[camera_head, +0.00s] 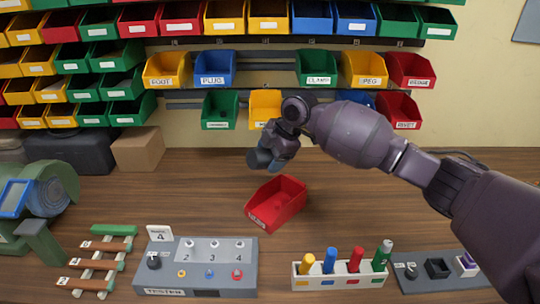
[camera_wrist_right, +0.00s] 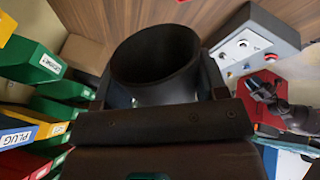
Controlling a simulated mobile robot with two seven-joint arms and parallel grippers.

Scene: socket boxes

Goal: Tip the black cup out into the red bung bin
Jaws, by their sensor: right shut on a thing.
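The red bung bin (camera_head: 288,205) sits on the wooden bench in the head view, open at the top, its small front label too small to read surely. My right gripper (camera_head: 272,148) is above and behind the bin, slightly to its left. It is shut on the black cup (camera_wrist_right: 150,62), whose round mouth and dark inside wall show in the right wrist view. The cup's contents cannot be made out. In the head view the cup is mostly lost among the dark fingers, so its tilt is hard to tell. My left gripper does not show in the head view.
A grey tester box (camera_head: 200,262) stands front left of the bin, beside a wooden rack (camera_head: 97,262). A white holder (camera_head: 340,274) with coloured pegs stands front right. Wall bins (camera_head: 215,70) hang behind. A cardboard box (camera_head: 138,150) stands back left. Bench around the bin is clear.

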